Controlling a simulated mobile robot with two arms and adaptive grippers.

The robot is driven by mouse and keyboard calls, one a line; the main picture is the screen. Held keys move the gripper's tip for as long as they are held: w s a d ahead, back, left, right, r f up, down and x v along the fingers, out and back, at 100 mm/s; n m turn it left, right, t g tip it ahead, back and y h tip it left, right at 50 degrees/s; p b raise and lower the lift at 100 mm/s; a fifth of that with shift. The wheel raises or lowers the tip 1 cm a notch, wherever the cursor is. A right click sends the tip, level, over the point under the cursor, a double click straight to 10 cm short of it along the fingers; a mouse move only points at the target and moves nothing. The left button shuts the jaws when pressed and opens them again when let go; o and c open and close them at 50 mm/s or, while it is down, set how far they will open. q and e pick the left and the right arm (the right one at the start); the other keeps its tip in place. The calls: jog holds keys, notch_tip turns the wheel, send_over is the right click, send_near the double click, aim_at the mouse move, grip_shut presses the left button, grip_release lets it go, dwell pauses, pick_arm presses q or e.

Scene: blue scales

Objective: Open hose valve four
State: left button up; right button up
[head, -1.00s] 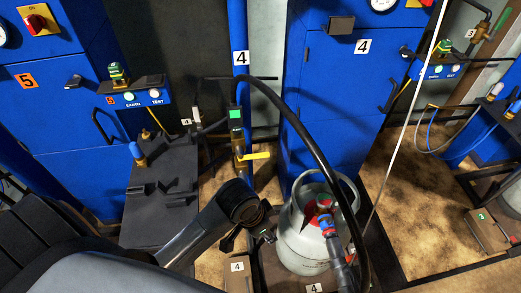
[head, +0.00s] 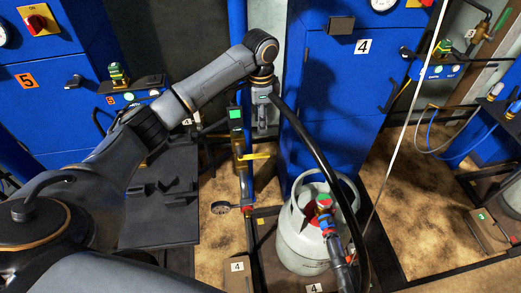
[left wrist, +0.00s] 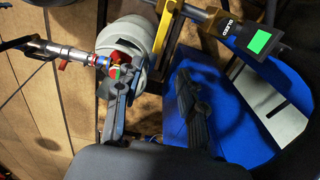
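A valve with a yellow lever (head: 256,156) sits on the vertical line under a dark box with a green screen (head: 236,114), left of cabinet four. The lever points right, across the line. In the left wrist view the lever (left wrist: 190,11) is at the top, beside the box with the green screen (left wrist: 260,42). My left gripper (head: 262,128) hangs fingers down, a little above and right of the lever, with no visible contact. In the left wrist view its fingers (left wrist: 150,78) are spread with nothing between them. My right gripper is not in view.
A grey gas cylinder (head: 303,245) with a red valve and hose coupling stands below right. A thick black hose (head: 318,150) arcs down close to my left gripper. Blue cabinet four (head: 335,100) stands behind. A dark bench (head: 165,215) is at left.

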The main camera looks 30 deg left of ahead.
aim_at(260, 155)
pick_arm(q)
notch_tip(260, 155, down, 13)
jog(key=shift+f, duration=0.2)
dwell(0.3)
grip_shut()
